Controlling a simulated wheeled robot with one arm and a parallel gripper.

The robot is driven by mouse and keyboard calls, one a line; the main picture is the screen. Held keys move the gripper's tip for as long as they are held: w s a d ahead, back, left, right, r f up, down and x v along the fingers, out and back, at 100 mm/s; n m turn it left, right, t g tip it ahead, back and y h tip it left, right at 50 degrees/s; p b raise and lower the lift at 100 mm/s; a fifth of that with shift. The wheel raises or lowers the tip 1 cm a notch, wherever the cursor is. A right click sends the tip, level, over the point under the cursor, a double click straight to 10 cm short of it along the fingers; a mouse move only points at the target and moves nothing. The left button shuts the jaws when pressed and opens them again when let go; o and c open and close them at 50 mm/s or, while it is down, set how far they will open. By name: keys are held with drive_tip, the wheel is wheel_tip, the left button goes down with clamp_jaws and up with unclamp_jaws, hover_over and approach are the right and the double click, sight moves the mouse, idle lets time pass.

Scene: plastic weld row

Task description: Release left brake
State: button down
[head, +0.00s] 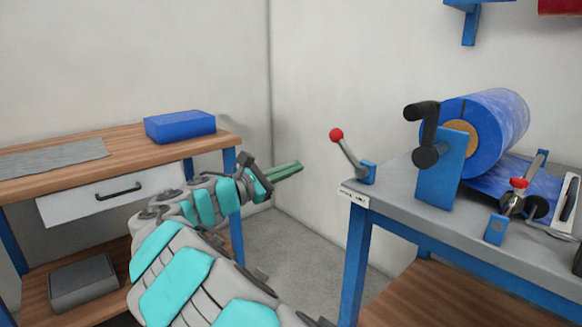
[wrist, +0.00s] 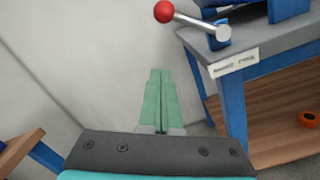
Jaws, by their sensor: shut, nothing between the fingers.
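The brake lever is a metal rod with a red ball knob (head: 336,134) on a blue base (head: 368,173) at the left corner of the grey bench. The rod leans up and to the left. The lever also shows at the top of the wrist view, with its red knob (wrist: 164,11) out beyond the bench edge. My gripper (head: 299,166) has green fingers and is shut and empty. It is in the air left of the bench, apart from the lever. In the wrist view the closed fingers (wrist: 159,85) point toward the wall, below the knob.
The grey bench (head: 440,228) carries a blue film roll (head: 500,118) with a black crank (head: 425,125). A second red-knobbed lever (head: 519,183) is on the right. A wooden workbench (head: 130,149) with a blue box (head: 180,126) stands at left. Free floor lies between the benches.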

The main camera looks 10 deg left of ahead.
sight(348, 153)
drive_tip(key=w+d+r, duration=0.3)
drive_tip(key=w+d, duration=0.1)
drive_tip(key=d, duration=0.2)
drive_tip(key=shift+w+d+r, duration=0.2)
drive_tip(key=shift+w+r, duration=0.15)
drive_tip(key=shift+r, duration=0.05)
drive_tip(key=shift+r, duration=0.1)
